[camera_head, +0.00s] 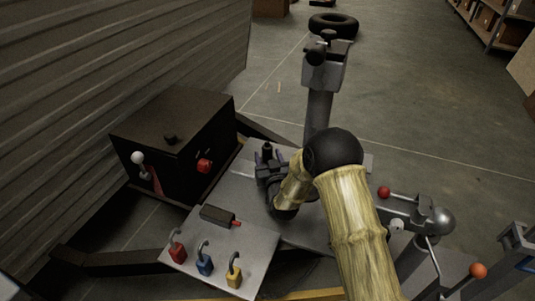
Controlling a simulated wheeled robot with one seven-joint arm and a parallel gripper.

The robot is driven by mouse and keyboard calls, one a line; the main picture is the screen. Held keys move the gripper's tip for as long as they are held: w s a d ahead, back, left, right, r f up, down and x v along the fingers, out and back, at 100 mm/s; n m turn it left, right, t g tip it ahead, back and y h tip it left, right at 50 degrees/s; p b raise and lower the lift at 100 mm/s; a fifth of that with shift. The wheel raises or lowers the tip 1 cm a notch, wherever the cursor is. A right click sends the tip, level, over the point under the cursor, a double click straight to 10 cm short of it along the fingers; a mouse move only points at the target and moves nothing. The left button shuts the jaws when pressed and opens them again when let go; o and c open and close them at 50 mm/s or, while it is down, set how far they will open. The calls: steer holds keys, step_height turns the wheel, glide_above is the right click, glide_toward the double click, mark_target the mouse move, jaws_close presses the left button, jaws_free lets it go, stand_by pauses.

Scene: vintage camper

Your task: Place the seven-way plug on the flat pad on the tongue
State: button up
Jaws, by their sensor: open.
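My gripper (268,163) is at the end of my bamboo-like arm, low over the grey plate on the tongue (236,192). Its jaws are open. A small black upright piece (267,150) shows between or just beyond the fingers; it may be the seven-way plug, but the gripper partly hides it. I cannot tell whether it touches the plate or the fingers. A dark block with a red tip (218,216) lies on the lighter front plate (222,252). The flat pad is not clearly distinct from the grey plate.

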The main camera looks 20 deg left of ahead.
mark_target(268, 157)
steer(key=shift+p+v, duration=0.95)
steer(key=shift+v, duration=2.15)
steer(key=shift+r, duration=0.1)
